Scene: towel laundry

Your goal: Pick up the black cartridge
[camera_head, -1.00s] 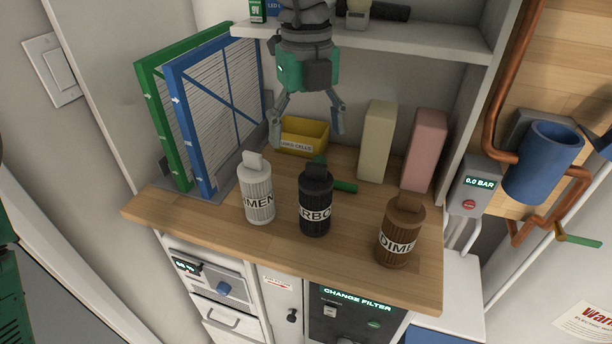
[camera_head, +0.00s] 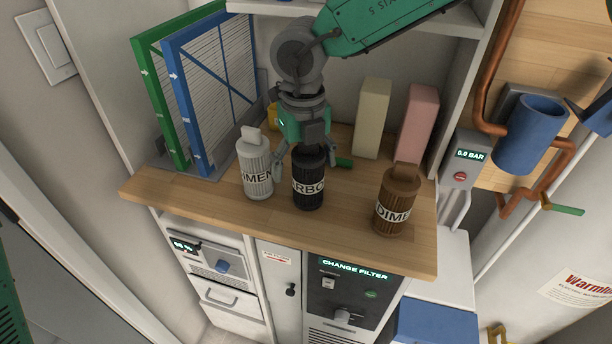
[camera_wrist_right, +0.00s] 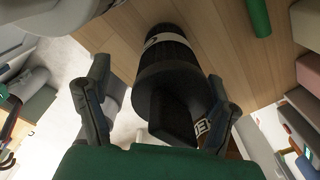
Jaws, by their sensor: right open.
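The black cartridge (camera_head: 308,184) stands upright on the wooden counter, between a white cartridge (camera_head: 256,170) on its left and a brown cartridge (camera_head: 397,205) on its right. My right gripper (camera_head: 302,158) points down over its top, with its fingers open to either side of it and hiding its upper part. In the right wrist view the black cartridge (camera_wrist_right: 170,88) lies between the two open fingers of the gripper (camera_wrist_right: 158,75), with a visible gap on the left side. My left gripper is not in view.
Blue (camera_head: 205,100) and green (camera_head: 160,105) framed filters stand at the counter's left. A cream block (camera_head: 373,118) and a pink block (camera_head: 417,122) stand behind. A green item (camera_head: 343,162) lies behind the black cartridge. A shelf (camera_head: 455,22) overhangs the back.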

